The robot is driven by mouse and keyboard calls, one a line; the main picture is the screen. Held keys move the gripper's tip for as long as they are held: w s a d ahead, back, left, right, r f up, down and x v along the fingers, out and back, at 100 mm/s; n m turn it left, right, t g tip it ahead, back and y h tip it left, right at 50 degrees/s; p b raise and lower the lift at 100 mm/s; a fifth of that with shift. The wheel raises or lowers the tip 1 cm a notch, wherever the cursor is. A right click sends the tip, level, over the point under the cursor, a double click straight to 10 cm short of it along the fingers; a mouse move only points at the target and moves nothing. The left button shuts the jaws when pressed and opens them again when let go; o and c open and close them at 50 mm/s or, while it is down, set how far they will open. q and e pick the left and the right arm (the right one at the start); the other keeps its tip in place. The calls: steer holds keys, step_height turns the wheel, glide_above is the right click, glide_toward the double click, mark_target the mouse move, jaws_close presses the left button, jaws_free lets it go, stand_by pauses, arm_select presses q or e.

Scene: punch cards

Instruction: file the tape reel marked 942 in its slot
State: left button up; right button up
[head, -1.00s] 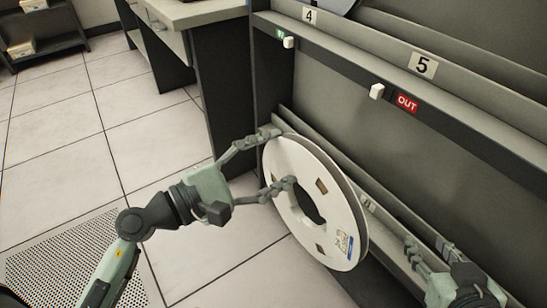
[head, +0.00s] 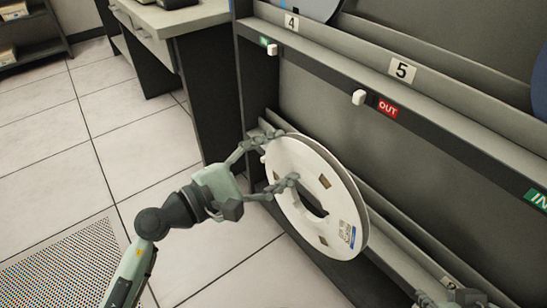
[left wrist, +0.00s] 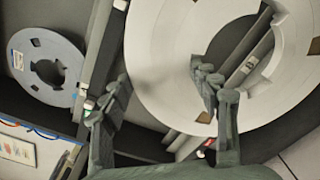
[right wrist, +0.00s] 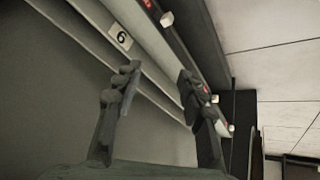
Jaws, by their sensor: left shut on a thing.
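A large white tape reel (head: 338,190) with a blue-marked label hangs tilted in front of the rack's lower ledge (head: 385,222) in the head view. Its number cannot be read. My left gripper (head: 281,158) is shut on the reel's left rim part, one finger at the outer edge, the other at the front face. The reel also fills the top of the left wrist view (left wrist: 165,50). Whether it touches the ledge cannot be told. My right gripper (head: 455,300) is mostly below the head frame; in the right wrist view (right wrist: 158,72) its fingers are apart and empty.
The rack's upper rail carries a plate 4 (head: 291,23), a plate 5 (head: 402,71), white knobs and a red OUT sign (head: 388,108). A plate 6 (right wrist: 121,37) shows in the right wrist view. A desk (head: 180,20) stands left of the rack.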

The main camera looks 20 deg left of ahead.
arm_select(q)
steer(key=x, duration=0.1)
steer(key=p+x, duration=0.1)
steer(key=x, duration=0.2)
steer(key=shift+w+d+r+p, duration=0.25)
steer(key=shift+w+r+p, duration=0.05)
steer(key=shift+r+p, duration=0.1)
steer(key=p+x, duration=0.1)
steer(key=x, duration=1.6)
steer(key=shift+w, duration=0.3)
arm_select(e)
steer(key=s+d+f+g+h, duration=0.1)
steer(key=s+d+f+g, duration=0.2)
steer(key=s+f, duration=0.1)
steer(key=shift+d+f+m, duration=0.3)
steer(key=shift+d+f, duration=0.1)
steer(key=shift+f, duration=0.45)
arm_select(q)
steer(key=shift+a, duration=0.1)
